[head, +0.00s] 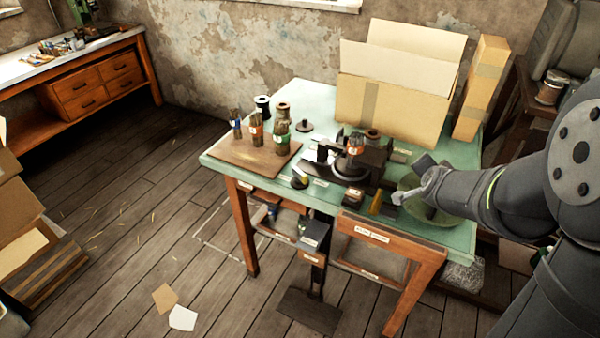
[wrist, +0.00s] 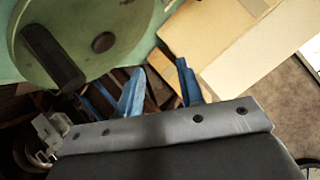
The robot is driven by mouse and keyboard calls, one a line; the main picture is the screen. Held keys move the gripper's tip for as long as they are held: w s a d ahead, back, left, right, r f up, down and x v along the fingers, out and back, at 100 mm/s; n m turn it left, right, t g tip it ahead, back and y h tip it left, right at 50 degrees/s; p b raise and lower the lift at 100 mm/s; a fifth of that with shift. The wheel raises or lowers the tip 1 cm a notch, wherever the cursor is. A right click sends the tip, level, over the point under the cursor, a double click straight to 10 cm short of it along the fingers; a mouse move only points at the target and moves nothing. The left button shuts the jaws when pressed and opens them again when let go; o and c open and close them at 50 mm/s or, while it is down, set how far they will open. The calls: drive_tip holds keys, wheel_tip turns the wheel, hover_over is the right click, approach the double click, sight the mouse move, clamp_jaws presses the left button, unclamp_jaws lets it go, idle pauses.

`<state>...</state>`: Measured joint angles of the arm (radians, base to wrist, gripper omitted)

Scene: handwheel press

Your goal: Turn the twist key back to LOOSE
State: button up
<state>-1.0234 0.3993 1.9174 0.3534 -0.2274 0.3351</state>
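The press (head: 350,165) stands mid-table, with a dark base and a glass jar with an orange label by it. I cannot make out for certain which small part is the twist key, and its LOOSE marking is not readable. A small yellow upright piece (head: 375,204) stands at the front of the press. The green handwheel (head: 411,183) is at the press's right, partly behind my gripper (head: 428,181) in the head view. In the wrist view the handwheel (wrist: 70,72), with a dark bar, is at upper left. My gripper's blue fingers (wrist: 158,88) are apart, with nothing held between them.
A wooden board (head: 240,153) with several labelled jars is at the table's left. An open cardboard box (head: 390,105) and a tall carton (head: 481,90) stand at the back. The green tabletop (head: 312,98) has bare room at back left.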

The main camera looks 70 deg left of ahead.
drive_tip(key=d+m+h, duration=0.1)
drive_tip(key=d+m, duration=0.1)
drive_tip(key=m, duration=0.1)
drive_tip(key=m+g+y, duration=0.4)
drive_tip(key=m+g, duration=0.8)
drive_tip(key=m, duration=0.2)
approach(302, 173)
drive_tip(key=x, duration=1.1)
clamp_jaws()
